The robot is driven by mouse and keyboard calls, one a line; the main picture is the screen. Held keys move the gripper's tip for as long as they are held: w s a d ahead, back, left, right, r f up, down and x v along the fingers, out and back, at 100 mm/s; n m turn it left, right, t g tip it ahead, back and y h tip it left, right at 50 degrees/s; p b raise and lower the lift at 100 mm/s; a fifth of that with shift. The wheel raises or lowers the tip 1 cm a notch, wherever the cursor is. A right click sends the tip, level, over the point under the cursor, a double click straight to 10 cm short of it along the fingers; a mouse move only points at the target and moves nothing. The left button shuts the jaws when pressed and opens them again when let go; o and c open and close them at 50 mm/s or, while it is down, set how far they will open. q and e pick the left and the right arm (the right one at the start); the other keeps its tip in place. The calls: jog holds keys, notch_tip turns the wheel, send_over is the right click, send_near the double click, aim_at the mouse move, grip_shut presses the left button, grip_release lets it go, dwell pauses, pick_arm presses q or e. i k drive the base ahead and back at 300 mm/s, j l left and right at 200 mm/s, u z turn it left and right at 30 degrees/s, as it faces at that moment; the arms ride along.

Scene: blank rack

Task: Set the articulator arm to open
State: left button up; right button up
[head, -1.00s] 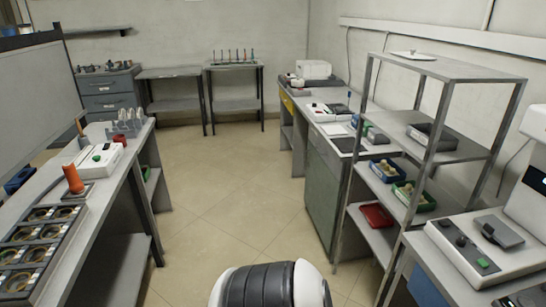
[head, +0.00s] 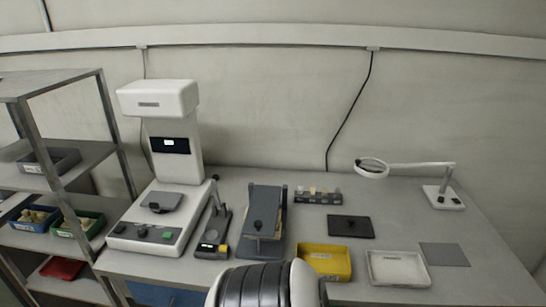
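A blue-grey hinged-looking device (head: 265,205) stands on the workbench, left of the middle, in the head view. It has a sloping upper plate with a dark knob, a base below and dark posts at the back. It looks like the articulator, but I cannot be sure. How far its upper arm is raised is hard to tell from here. Neither of my grippers is in view.
The workbench (head: 310,225) holds a white machine (head: 173,145), a small dark stand (head: 213,235), a yellow tray (head: 326,262), a white tray (head: 398,268), a black pad (head: 351,226) and a magnifier lamp (head: 443,194). A metal shelf rack (head: 108,120) stands at left.

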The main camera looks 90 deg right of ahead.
aim_at(262, 217)
jog(key=z, duration=2.65)
jog(key=j+z, duration=0.15)
jog(key=j, duration=0.25)
jog(key=i+j+z, duration=0.1)
jog(key=j, duration=0.3)
